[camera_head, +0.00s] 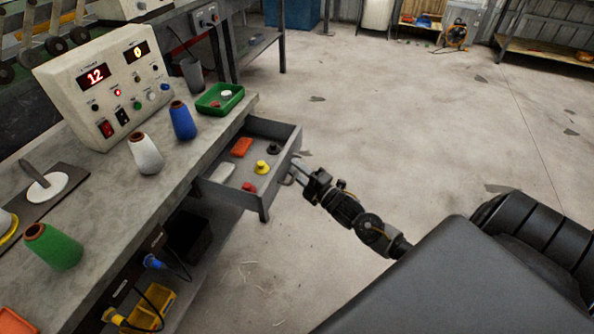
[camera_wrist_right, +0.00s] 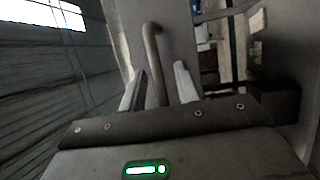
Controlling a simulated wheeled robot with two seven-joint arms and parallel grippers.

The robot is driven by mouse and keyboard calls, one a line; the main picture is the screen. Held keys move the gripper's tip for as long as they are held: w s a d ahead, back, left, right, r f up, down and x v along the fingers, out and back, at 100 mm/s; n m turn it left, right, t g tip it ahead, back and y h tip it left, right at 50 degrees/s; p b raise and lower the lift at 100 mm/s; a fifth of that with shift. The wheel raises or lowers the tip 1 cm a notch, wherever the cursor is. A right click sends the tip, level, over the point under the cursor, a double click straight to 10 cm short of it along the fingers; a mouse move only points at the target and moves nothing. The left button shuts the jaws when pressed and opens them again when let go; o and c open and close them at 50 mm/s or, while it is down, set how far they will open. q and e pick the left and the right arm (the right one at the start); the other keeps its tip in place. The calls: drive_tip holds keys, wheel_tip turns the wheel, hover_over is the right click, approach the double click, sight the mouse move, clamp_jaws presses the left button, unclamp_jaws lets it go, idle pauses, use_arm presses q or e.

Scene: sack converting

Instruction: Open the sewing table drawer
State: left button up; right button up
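The sewing table (camera_head: 125,175) runs along the left in the head view. Its grey drawer (camera_head: 272,186) is pulled out from the right side of the table, and its inside is in plain view. My right gripper (camera_head: 296,171) is at the drawer's front, at the handle (camera_head: 288,181). In the right wrist view the bent bar of the handle (camera_wrist_right: 154,62) stands between the two fingers of the right gripper (camera_wrist_right: 160,85). The fingers are apart, with a visible gap beside the bar. My left gripper is not in view.
The drawer holds an orange block (camera_head: 241,147), a yellow piece (camera_head: 262,167) and other small items. On the table are a control box (camera_head: 105,90), several thread cones and a green tray (camera_head: 219,99). The floor (camera_head: 410,130) right of the drawer is clear.

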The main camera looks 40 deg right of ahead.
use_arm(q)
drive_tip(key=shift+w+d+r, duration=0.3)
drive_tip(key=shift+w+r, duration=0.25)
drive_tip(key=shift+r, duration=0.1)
use_arm(e)
drive_tip(key=v, duration=1)
drive_tip(key=shift+s, duration=0.3)
